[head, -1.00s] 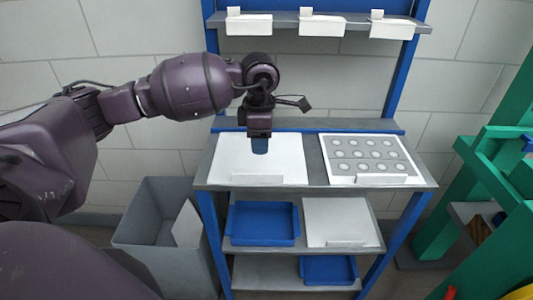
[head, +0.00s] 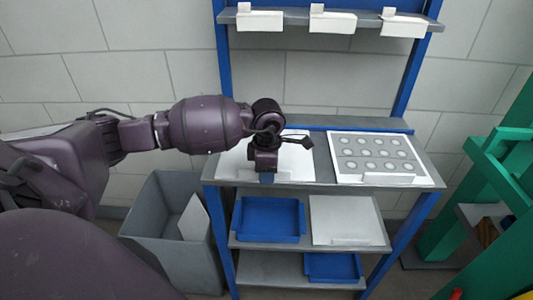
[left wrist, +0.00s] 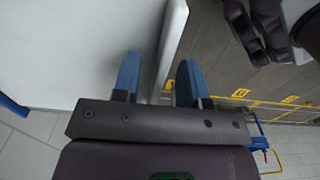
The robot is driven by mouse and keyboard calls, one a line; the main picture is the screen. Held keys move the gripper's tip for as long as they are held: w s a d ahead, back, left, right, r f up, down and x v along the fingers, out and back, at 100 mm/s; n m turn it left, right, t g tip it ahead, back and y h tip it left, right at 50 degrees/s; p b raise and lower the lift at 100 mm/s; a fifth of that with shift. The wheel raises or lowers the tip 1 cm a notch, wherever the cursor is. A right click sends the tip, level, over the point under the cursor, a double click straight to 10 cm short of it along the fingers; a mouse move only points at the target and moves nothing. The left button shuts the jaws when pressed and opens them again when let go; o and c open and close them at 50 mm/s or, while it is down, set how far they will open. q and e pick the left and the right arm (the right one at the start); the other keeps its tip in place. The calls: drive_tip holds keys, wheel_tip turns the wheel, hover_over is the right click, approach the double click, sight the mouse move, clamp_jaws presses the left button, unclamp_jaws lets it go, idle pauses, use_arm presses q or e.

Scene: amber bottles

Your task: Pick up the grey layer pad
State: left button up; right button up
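A flat pale grey-white board (head: 236,168), which looks like the layer pad, lies on the left half of the rack's worktop. My left arm covers part of it. My left gripper (head: 267,178) is at the board's front edge, with blue fingertips pointing down. In the left wrist view the board (left wrist: 80,45) fills the upper left. The left gripper (left wrist: 158,80) there has its two blue fingers apart, one on each side of the board's edge. A gap shows beside the fingers, so they do not look closed on it. My right gripper is not in view.
A white sheet with rows of grey round spots (head: 378,157) lies on the worktop's right half. Below are blue trays (head: 270,238) and a white board (head: 346,220). A grey bin (head: 165,240) stands left of the rack, a green frame (head: 470,200) right.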

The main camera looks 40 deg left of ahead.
use_arm(q)
clamp_jaws()
drive_tip(key=shift+r, duration=0.2)
